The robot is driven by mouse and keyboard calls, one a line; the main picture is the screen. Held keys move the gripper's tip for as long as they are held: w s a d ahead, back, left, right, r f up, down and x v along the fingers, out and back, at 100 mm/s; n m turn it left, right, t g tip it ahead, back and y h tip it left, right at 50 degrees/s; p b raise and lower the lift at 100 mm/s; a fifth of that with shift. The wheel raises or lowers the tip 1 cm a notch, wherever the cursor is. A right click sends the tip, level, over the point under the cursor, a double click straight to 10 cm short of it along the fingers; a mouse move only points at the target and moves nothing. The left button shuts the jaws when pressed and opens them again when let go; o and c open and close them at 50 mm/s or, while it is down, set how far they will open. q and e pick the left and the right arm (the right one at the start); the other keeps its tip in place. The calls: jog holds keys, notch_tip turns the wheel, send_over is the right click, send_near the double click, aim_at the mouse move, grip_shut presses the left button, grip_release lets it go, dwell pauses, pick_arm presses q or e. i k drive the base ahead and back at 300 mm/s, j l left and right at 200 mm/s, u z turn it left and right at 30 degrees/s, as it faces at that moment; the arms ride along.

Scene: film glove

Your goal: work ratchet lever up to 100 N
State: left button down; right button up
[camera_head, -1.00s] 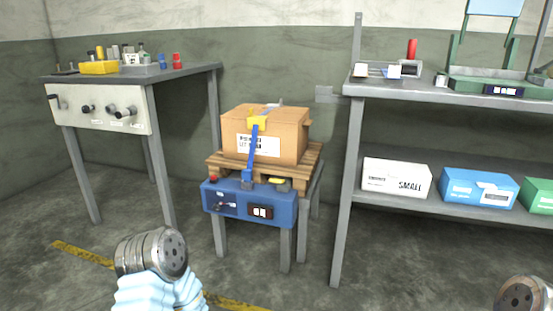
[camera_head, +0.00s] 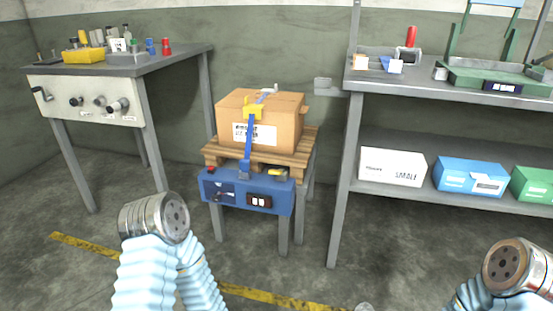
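A cardboard box (camera_head: 285,133) sits on a small wooden pallet (camera_head: 300,160) on a low stand in the middle. A blue strap (camera_head: 249,140) with a yellow piece (camera_head: 253,108) at its top runs down the box's front. A blue panel (camera_head: 236,200) with a dark display (camera_head: 259,200) is on the stand's front; a small yellow-topped part (camera_head: 278,172) is at its upper right. I cannot tell which part is the ratchet lever. My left arm's end (camera_head: 155,217) is at lower left and my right arm's end (camera_head: 513,266) at lower right, both apart from the stand. No fingers show on either.
A workbench (camera_head: 180,57) with a knobbed panel (camera_head: 85,101) stands at left. A shelf unit (camera_head: 420,88) at right holds a white box (camera_head: 391,167), a blue box (camera_head: 468,177) and a green box. Floor before the stand is clear, with yellow tape (camera_head: 270,296).

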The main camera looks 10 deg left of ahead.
aim_at(279, 172)
jog(key=i+j+z, duration=0.15)
jog(key=j, duration=0.3)
jog(key=i+j+z, duration=0.1)
jog(key=j, duration=0.3)
jog(key=i+j+z, duration=0.15)
jog(key=j, duration=0.35)
jog(key=i+j+z, duration=0.1)
jog(key=j, duration=0.35)
jog(key=i+j+z, duration=0.15)
jog(key=j, duration=0.35)
